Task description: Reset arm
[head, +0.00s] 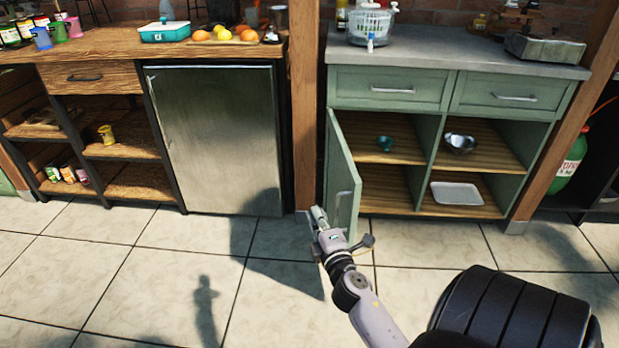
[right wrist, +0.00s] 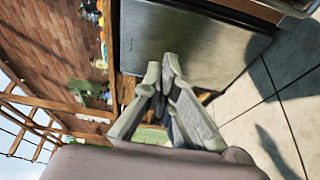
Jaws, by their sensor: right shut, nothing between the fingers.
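My right gripper (head: 319,216) is in front of the green cabinet (head: 433,118), close to the lower edge of its open left door (head: 343,180). I cannot tell whether it touches the door. In the right wrist view the fingers of my right gripper (right wrist: 170,68) are together with nothing between them. The steel fridge (right wrist: 190,40) shows beyond them. My left gripper is not in view.
The cabinet shelves hold a teal bowl (head: 384,143), a metal bowl (head: 460,143) and a white tray (head: 456,193). A steel fridge (head: 222,138) stands left of a wooden post (head: 304,110). The tiled floor (head: 140,270) is clear.

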